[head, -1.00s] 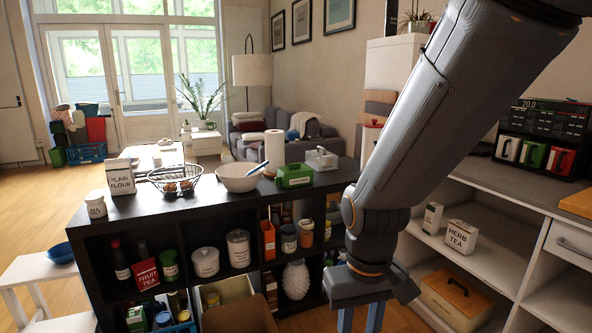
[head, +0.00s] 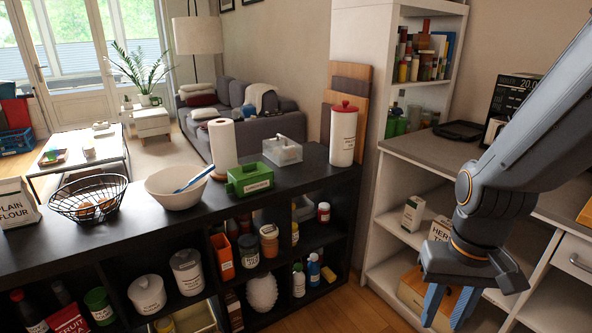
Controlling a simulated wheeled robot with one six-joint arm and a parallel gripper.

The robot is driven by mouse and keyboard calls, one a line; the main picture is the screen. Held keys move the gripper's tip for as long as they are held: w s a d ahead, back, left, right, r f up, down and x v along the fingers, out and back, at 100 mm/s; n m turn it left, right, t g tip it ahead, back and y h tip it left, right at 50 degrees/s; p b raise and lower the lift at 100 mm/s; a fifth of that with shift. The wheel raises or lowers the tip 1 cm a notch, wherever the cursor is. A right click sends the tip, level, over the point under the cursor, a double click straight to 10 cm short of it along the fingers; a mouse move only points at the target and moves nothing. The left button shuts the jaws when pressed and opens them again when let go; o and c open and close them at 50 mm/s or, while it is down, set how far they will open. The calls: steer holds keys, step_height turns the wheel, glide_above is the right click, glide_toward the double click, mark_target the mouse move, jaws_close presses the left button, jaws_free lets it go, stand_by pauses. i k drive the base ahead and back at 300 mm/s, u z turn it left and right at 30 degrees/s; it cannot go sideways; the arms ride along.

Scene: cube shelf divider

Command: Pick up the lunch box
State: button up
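A small green box (head: 249,179) with a handle and a white label stands upright on the black shelf unit's top (head: 130,235). It looks like the lunch box, but its label is too small to read.
A paper towel roll (head: 223,146) stands behind the green box, and a tall white canister with a red lid (head: 343,134) stands at the right end. A wire basket (head: 88,199) is at left. A white counter unit (head: 408,151) stands on the right, near my arm.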

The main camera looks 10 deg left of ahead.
mark_target(249, 187)
steer(key=z, duration=0.1)
steer(key=i, duration=1.65)
steer(key=u, duration=1.1)
steer(key=i, duration=0.6)
steer(key=u, duration=0.45)
